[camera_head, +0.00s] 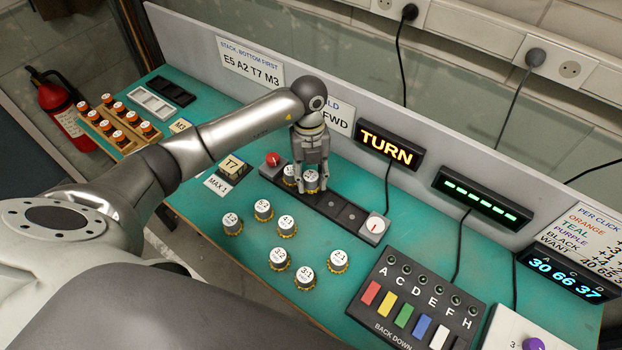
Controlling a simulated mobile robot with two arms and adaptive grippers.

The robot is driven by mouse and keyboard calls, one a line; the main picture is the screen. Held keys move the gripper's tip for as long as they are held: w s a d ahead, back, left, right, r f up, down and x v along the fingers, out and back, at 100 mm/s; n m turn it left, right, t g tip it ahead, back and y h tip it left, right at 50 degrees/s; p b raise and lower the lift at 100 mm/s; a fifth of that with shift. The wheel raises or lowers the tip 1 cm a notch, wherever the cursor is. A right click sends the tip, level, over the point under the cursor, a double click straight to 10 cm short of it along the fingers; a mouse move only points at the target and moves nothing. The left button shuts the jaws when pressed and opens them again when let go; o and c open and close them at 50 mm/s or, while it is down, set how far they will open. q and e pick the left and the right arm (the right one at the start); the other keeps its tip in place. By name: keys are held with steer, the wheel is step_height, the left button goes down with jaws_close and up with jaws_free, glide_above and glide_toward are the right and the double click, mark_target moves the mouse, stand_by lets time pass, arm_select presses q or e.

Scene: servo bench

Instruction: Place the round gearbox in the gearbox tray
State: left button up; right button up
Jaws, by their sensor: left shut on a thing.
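My left gripper (312,182) points down over the dark gearbox tray (352,219) and is shut on a round gearbox (311,186) with a white top and a brass toothed rim. The held gearbox is at the tray's left half; I cannot tell whether it touches the bottom. Another round gearbox (289,173) is in the tray just left of it, partly hidden by the fingers. Two square places to the right look empty. Several similar numbered gearboxes, one marked 41 (287,224) and one marked 21 (338,260), stand on the green bench. My right gripper is not in view.
A box with a red knob (272,161) adjoins the tray's left end, and a dial box (374,228) its right end. A lit TURN sign (387,147) stands behind. A panel with coloured keys (416,305) is at front right.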

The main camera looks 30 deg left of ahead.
mark_target(311, 184)
arm_select(q)
steer(key=shift+w+a+f, duration=0.2)
steer(key=shift+w+f, duration=0.15)
steer(key=shift+f, duration=0.1)
steer(key=shift+w+a+f, duration=0.15)
steer(key=shift+w+f, duration=0.2)
steer(key=shift+f, duration=0.1)
step_height(311, 184, down, 2)
steer(key=shift+f+p, duration=0.25)
steer(key=shift+p, duration=0.2)
steer(key=shift+f, duration=0.3)
steer(key=shift+f, duration=0.15)
steer(key=o, duration=1.1)
steer(key=shift+c, duration=0.2)
